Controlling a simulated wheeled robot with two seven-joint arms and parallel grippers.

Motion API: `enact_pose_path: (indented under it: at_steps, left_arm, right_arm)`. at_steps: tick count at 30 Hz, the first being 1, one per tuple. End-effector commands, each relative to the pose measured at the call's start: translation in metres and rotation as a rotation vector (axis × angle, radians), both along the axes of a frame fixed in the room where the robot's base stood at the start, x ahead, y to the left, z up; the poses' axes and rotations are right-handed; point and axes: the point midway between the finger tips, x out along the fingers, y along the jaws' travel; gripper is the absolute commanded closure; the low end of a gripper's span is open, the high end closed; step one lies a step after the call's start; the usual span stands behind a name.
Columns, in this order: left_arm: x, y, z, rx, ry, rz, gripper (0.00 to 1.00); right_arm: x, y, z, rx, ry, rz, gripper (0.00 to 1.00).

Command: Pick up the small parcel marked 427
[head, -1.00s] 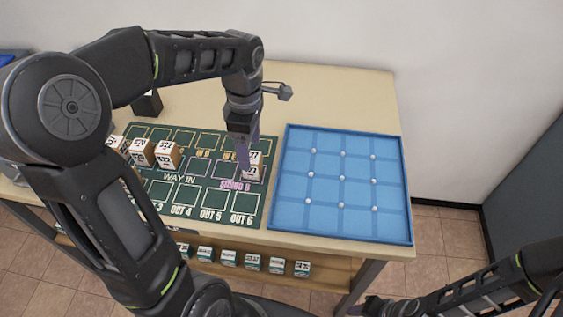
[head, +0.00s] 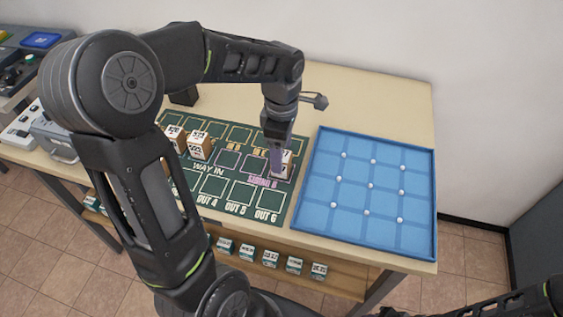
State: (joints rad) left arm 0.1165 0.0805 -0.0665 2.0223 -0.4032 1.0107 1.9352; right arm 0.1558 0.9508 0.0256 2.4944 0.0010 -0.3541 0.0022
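A small white and brown parcel (head: 285,167) stands on the right part of the green mat, by the purple lettering. Its number is partly covered by my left gripper and only a final 27 seems readable. My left gripper (head: 276,160) points down at the left side of this parcel, with its fingers touching or very close to it. I cannot tell whether the fingers are closed on it. The parcel appears to rest on the mat. My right gripper (head: 392,312) shows only as a sliver at the bottom edge, so its fingers are hidden.
More parcels (head: 199,146) stand at the mat's left, partly behind my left arm. The green mat (head: 238,188) has marked squares. A blue tray (head: 352,222) with several white balls lies to the right. Small boxes (head: 269,259) line the lower shelf. Equipment (head: 30,75) stands far left.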

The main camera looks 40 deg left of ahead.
Motion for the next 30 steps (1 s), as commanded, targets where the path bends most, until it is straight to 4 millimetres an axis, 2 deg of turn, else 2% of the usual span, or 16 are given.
enact_pose_path:
  at_steps: [5, 12, 15, 30]
  left_arm:
    - [0.000, 0.000, -0.008, -0.001, 0.005, 0.000, 0.34]
    - [0.000, 0.002, -0.043, -0.001, 0.005, 0.001, 0.34]
    - [0.001, 0.002, -0.051, -0.001, 0.003, 0.001, 0.34]
    - [0.002, 0.002, -0.052, 0.000, 0.000, 0.000, 0.34]
  right_arm:
    - [0.000, 0.000, 0.004, -0.001, 0.001, 0.000, 0.64]
    - [-0.001, -0.001, 0.011, -0.002, 0.004, -0.001, 0.64]
    - [-0.001, -0.001, 0.011, -0.003, 0.004, -0.002, 0.64]
    - [-0.002, -0.001, 0.011, -0.003, 0.005, -0.001, 0.64]
